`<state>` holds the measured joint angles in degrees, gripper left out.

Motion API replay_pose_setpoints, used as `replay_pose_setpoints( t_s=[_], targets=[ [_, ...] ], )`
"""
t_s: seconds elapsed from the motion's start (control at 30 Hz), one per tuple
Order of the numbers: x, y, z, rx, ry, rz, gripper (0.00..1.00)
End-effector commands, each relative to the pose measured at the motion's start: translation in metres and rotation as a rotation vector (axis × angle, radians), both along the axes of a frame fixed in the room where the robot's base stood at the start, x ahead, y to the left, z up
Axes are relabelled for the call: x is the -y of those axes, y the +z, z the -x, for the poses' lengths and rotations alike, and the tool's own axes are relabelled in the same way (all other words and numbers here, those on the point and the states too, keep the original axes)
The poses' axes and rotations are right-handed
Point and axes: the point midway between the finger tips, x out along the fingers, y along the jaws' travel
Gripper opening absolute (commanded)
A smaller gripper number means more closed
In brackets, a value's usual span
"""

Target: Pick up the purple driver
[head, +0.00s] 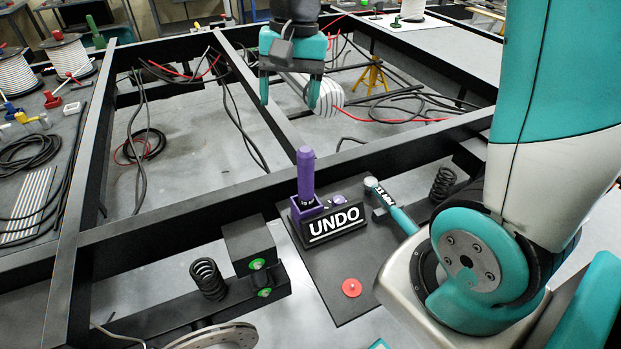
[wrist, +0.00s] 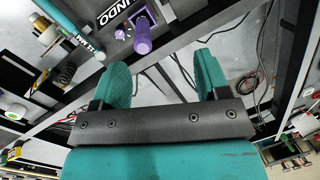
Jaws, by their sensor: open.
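The purple driver (head: 306,177) stands upright in a purple holder at the left of a black block labelled UNDO (head: 335,222). In the wrist view the driver (wrist: 143,38) shows at the top, beyond the fingertips and seen nearly end-on. My gripper (head: 289,98) is open and empty in the head view, above and behind the driver, over the frame. In the wrist view my gripper (wrist: 160,75) has its two teal fingers apart with nothing between them. The driver's lower end is hidden in the holder.
A teal-handled tool (head: 398,210) marked 11 MM lies right of the block. A red disc (head: 351,287) is on the black plate in front. Black chassis beams (head: 240,192), a coil spring (head: 208,279) and loose cables surround the area. My arm fills the right side.

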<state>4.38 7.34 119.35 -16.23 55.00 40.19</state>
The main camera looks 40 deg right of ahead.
Motion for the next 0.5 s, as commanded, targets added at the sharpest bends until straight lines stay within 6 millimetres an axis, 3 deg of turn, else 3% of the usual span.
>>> replay_pose_setpoints(
  t_s=[0.03, 0.1, 0.2, 0.37, 0.5],
  targets=[
    [0.023, -0.001, -0.017, -0.037, -0.134, 0.019, 0.69],
    [0.045, -0.004, -0.031, -0.075, -0.284, 0.043, 0.69],
    [0.063, -0.010, -0.040, -0.106, -0.404, 0.060, 0.69],
    [0.063, -0.037, -0.039, -0.117, -0.434, 0.066, 0.69],
    [0.058, -0.069, -0.036, -0.117, -0.430, 0.065, 0.69]
  ],
)
